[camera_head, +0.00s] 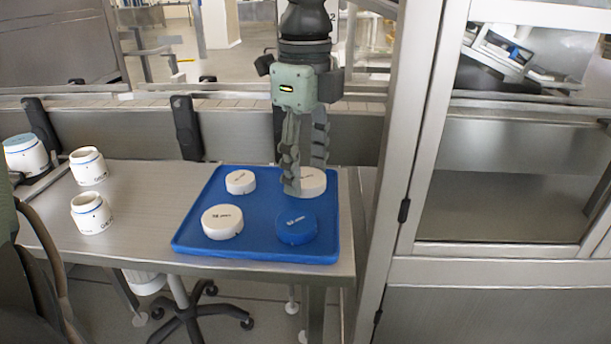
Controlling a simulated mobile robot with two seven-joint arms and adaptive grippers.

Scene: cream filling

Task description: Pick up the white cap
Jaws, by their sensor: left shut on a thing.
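My left gripper (305,177) comes down from the top of the view over the back right of the blue tray (262,257). Its fingers are shut on a white cap (315,184), which is partly hidden behind the nearer finger. The cap is at tray level; I cannot tell whether it touches the tray. Two other white caps lie on the tray, one at the back left (240,182) and one at the front left (222,222). A blue cap (296,228) lies at the front right. My right gripper is not in view.
The tray lies on a metal table (150,220). Two white jars (88,167) (91,214) stand to its left, and a blue-topped jar (25,156) is at the far left. A metal frame post (405,150) rises close to the table's right end. The table between jars and tray is clear.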

